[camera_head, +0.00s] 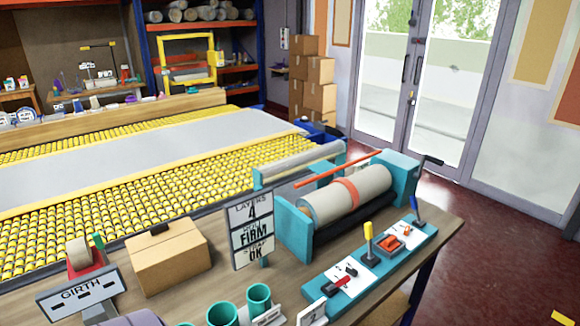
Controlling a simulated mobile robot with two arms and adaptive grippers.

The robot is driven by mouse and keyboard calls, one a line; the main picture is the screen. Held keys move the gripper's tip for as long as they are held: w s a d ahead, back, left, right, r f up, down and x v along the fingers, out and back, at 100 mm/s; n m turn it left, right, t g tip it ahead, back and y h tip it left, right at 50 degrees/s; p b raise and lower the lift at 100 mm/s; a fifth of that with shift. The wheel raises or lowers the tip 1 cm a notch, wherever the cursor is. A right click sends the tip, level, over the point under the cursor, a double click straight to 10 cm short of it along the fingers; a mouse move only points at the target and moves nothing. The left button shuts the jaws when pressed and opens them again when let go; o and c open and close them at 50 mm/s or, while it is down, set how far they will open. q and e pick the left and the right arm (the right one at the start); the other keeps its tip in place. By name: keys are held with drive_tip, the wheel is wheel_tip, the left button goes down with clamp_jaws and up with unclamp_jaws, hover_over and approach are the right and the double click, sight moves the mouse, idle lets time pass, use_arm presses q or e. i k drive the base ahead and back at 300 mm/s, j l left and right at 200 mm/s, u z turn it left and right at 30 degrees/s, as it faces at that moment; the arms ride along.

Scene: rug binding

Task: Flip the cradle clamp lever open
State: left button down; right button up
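A teal cradle (293,229) stands on the wooden bench and holds a thick grey roll (325,206) with an orange band (348,192) around it. A long red-orange bar (338,169) runs slantwise above the roll; it may be the clamp lever, but I cannot tell for sure. A dark crank-like handle (432,160) sticks out at the cradle's right end. Neither of my grippers is in view.
A teal and white control panel (340,273) with a red lever, yellow lever (368,240), orange switch and blue lever (415,209) lies in front. A sign (252,230), cardboard box (168,258) and teal cups (259,299) crowd the bench.

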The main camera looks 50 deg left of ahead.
sight(346, 279)
drive_tip(key=u, duration=1.25)
